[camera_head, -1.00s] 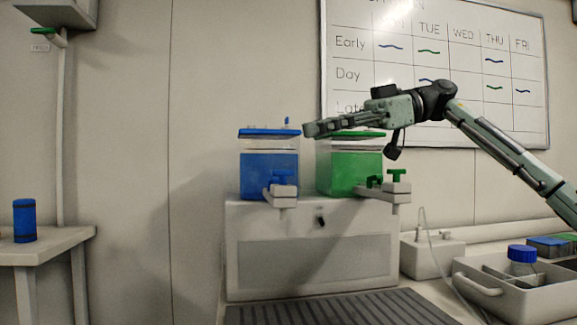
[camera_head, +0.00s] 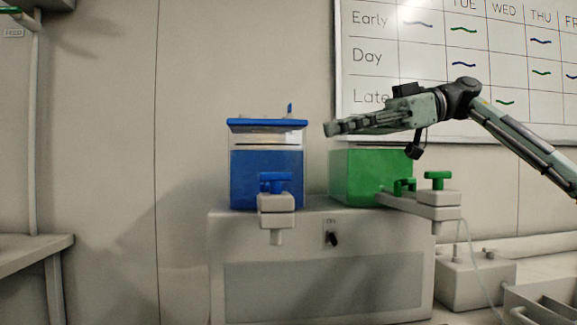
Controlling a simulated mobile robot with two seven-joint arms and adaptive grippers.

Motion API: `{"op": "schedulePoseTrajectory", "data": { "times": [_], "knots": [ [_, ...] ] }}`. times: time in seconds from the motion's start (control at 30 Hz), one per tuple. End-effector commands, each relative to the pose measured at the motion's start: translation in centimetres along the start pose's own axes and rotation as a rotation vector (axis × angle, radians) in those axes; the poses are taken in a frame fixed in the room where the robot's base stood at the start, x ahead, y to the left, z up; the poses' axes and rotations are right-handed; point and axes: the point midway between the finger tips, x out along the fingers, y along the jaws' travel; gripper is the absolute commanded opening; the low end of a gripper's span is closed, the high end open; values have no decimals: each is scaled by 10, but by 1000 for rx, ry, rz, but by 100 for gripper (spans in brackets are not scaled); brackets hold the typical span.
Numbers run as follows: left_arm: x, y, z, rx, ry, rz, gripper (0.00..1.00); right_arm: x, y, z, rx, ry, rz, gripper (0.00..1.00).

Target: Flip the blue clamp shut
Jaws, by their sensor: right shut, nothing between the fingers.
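A blue tank (camera_head: 262,178) with a flat blue lid (camera_head: 265,125) stands on a white box. A small blue upright piece (camera_head: 290,107) stands up at the right of the lid; it may be the clamp, standing open. A blue T-shaped handle (camera_head: 272,178) sits on the white tap (camera_head: 276,203) at the tank's front. My right gripper (camera_head: 334,129) is shut and empty, pointing left, just right of the blue lid and apart from it in the picture. It covers the top of the green tank (camera_head: 371,175). My left gripper is out of view.
The white box (camera_head: 320,270) has a small dark switch (camera_head: 332,239). A green-handled tap (camera_head: 438,200) juts out at right. A whiteboard (camera_head: 520,100) hangs behind my right arm. A bench edge (camera_head: 35,245) shows at left. The wall left of the blue tank is clear.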

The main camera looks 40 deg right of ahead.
Motion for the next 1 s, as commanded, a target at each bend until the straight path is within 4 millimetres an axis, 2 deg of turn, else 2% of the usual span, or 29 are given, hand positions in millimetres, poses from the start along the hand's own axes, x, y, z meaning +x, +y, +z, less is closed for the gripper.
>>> {"op": "schedulePoseTrajectory", "data": {
  "times": [0.57, 0.77, 1.0],
  "knots": [
    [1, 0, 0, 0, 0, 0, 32, 3, 0, 0, 0, -1, -1, 0],
    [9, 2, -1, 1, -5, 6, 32, 28, 0, -1, 1, -2, -4, 0],
    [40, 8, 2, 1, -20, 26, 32, 80, 0, -2, 3, -4, -4, 0]
  ]
}}
